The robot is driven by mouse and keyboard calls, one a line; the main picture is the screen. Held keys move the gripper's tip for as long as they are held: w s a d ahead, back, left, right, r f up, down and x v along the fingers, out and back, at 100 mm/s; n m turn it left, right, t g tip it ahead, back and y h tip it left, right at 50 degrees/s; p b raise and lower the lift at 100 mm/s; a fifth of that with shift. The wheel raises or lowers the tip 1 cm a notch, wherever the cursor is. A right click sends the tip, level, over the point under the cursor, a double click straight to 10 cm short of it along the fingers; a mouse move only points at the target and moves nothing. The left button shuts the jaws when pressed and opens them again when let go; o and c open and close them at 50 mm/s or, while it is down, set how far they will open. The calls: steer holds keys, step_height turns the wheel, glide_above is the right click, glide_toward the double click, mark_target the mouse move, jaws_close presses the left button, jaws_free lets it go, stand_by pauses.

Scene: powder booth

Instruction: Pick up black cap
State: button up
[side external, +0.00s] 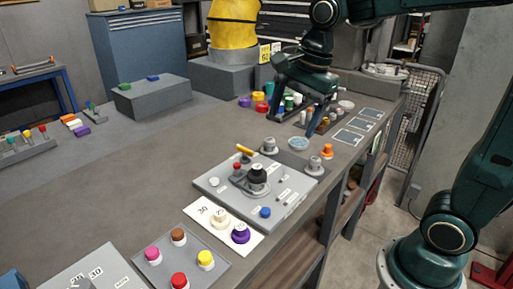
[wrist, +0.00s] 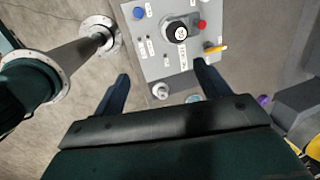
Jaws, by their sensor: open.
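The black cap (side external: 257,176) sits upright on a round grey base on the light grey panel (side external: 213,189). It has a white round label on top. In the wrist view the black cap (wrist: 176,32) shows near the top, beyond the fingertips. My gripper (side external: 291,125) is open and empty, pointing down above the far part of the table, behind the panel and apart from the cap. Its two spread fingers also show in the wrist view (wrist: 161,70).
The panel also carries a yellow-handled lever (side external: 244,150), a red button (side external: 237,167) and a blue button (side external: 265,212). A purple cap (side external: 240,234) and a cream cap (side external: 220,219) stand in front. Small coloured caps crowd the table near my gripper. The table's left middle is clear.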

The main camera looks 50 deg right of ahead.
steer(key=w+f+m+g, duration=0.1)
steer(key=w+f+m, duration=0.2)
steer(key=w+m, duration=0.4)
steer(key=shift+w+d+f+m+y, duration=0.15)
steer(key=shift+d+m+y, duration=0.15)
steer(key=shift+d+m, duration=0.25)
steer(key=shift+a, duration=0.1)
glide_above(257, 166)
steer(key=d, duration=0.1)
steer(key=f, duration=0.8)
steer(key=shift+s+f, duration=0.2)
steer(key=shift+s, duration=0.15)
steer(key=shift+f, duration=0.15)
steer(key=shift+w+a+f, duration=0.1)
steer(key=shift+a+f, duration=0.1)
steer(key=shift+f, duration=0.6)
steer(key=shift+w+a+f, duration=0.1)
steer(key=shift+a+f, duration=0.05)
steer(key=shift+f, duration=0.7)
steer(key=shift+w+a+f, duration=0.1)
steer(key=shift+a+f, duration=0.1)
steer(key=shift+f, duration=0.6)
steer(key=shift+c, duration=0.2)
steer(key=c, duration=1)
